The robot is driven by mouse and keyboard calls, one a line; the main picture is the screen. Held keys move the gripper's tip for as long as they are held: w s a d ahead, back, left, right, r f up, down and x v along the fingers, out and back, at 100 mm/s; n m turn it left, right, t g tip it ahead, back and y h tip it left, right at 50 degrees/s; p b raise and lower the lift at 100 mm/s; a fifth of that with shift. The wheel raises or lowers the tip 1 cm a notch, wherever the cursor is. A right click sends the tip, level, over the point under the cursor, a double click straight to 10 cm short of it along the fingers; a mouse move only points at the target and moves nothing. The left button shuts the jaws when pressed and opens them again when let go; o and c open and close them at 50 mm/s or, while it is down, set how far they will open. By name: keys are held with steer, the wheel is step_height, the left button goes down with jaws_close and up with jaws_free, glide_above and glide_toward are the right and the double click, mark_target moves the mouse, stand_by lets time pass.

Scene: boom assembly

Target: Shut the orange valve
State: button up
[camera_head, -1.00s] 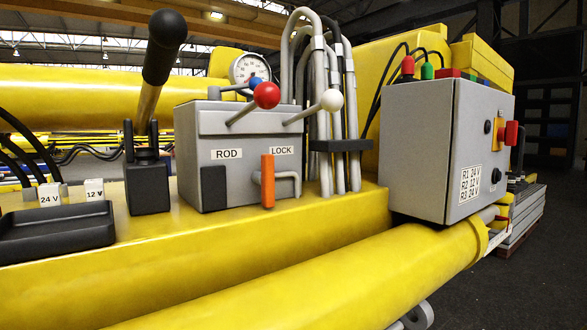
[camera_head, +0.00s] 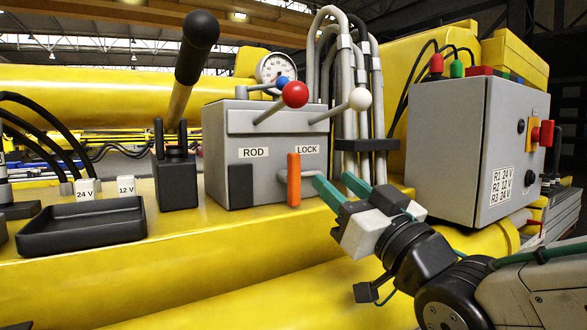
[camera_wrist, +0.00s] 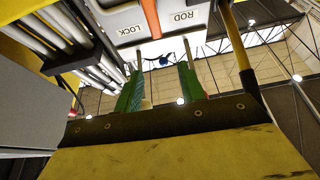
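The orange valve handle (camera_head: 294,178) stands upright on the front of the grey control box (camera_head: 248,124), below the LOCK label. The grey pipe beside it is partly hidden by my gripper. My gripper (camera_head: 340,188), with two green fingers, is open and empty, just right of the handle in the head view. In the wrist view the picture is turned over. There the orange handle (camera_wrist: 150,18) shows at the top, beyond the green fingertips (camera_wrist: 160,68) and between their lines. I see no contact.
Red-ball (camera_head: 294,95) and white-ball (camera_head: 359,99) levers stick out above the valve. Grey hoses (camera_head: 348,120) stand behind the fingers. A grey electrical box (camera_head: 445,150) is at right. A tall black-knobbed lever (camera_head: 200,45) and a black tray (camera_head: 85,226) are at left.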

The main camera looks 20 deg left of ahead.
mark_target(297, 172)
steer(key=w+a, duration=0.2)
steer(key=a, duration=0.1)
steer(key=w+a, duration=0.6)
steer(key=shift+w+a+r, duration=0.1)
steer(key=shift+a+r, duration=0.15)
steer(key=shift+r, duration=0.05)
steer(key=shift+w+a+r, duration=0.25)
steer(key=shift+w+a, duration=0.1)
steer(key=shift+a, duration=0.05)
jaws_close()
